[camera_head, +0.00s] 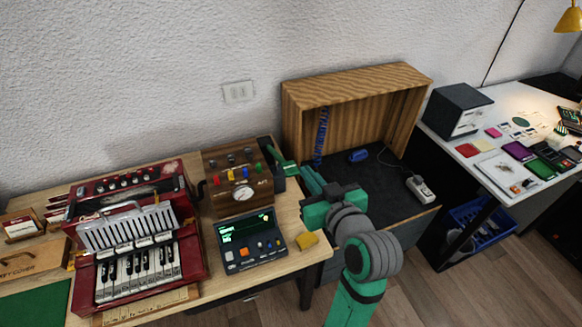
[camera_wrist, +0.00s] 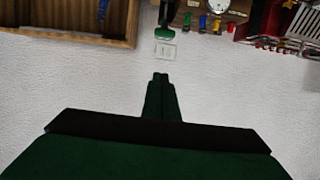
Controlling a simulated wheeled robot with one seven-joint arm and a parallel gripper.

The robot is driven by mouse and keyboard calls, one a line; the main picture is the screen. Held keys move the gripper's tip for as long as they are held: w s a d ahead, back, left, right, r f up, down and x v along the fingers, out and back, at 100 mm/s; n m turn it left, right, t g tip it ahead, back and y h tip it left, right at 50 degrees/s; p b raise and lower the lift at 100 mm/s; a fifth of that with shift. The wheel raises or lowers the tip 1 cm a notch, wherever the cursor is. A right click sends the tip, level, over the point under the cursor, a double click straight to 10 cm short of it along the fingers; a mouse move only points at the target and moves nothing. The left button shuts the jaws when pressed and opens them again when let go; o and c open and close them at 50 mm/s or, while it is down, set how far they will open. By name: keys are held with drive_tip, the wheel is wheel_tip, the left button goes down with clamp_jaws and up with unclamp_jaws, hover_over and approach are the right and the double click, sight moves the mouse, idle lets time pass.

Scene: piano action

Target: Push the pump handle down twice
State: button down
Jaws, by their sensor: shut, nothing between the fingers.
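The pump handle (camera_head: 275,158) is green and sits at the right side of a wooden panel box (camera_head: 236,180) with a gauge and coloured valves. In the wrist view the green handle (camera_wrist: 165,33) shows at the top centre, beyond my fingertips. My gripper (camera_head: 304,174) is just to the right of the handle in the head view, its fingers shut and empty. In the wrist view my gripper (camera_wrist: 160,77) points toward the handle, with a gap of wall in between. I cannot tell from the head view whether they touch.
An open wooden cabinet (camera_head: 357,80) stands behind my arm, with a power strip (camera_head: 420,188) in front. A screen device (camera_head: 248,240), a yellow block (camera_head: 307,240) and a red accordion (camera_head: 190,250) sit on the table. A wall switch (camera_head: 238,92) is behind.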

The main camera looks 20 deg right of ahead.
drive_tip(key=shift+s+d, duration=0.15)
drive_tip(key=shift+d, duration=0.1)
hover_over(293, 172)
drive_tip(key=s, duration=0.1)
wheel_tip(293, 172, down, 2)
drive_tip(key=f, duration=0.1)
drive_tip(key=w+f, duration=0.1)
drive_tip(key=f, duration=0.1)
drive_tip(key=shift+d+f, duration=0.1)
drive_tip(key=shift+s+f, duration=0.1)
drive_tip(key=shift+f, duration=0.25)
drive_tip(key=shift+s+d+f, duration=0.15)
drive_tip(key=shift+s+f, duration=0.05)
drive_tip(key=shift+f, duration=0.1)
